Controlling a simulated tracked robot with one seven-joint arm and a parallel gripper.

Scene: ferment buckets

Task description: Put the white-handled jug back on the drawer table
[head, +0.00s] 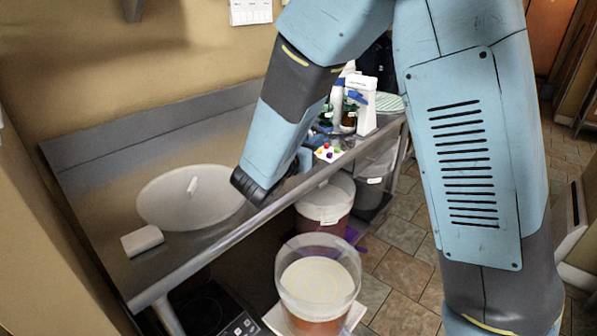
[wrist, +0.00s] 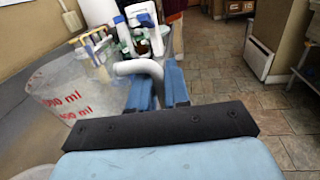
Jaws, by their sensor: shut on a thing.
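The jug (wrist: 62,92) is clear with red ml markings and fills the left of the wrist view. Its white handle (wrist: 137,67) runs between my two blue fingers. My gripper (wrist: 158,85) is shut on that handle. The jug looks upright or nearly so; its base is out of view, so I cannot tell whether it touches the steel surface. In the head view my arm reaches over the steel bench (head: 95,200) and hides most of the gripper and the jug. I cannot make out a table with drawers.
Tiled floor is open at right.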

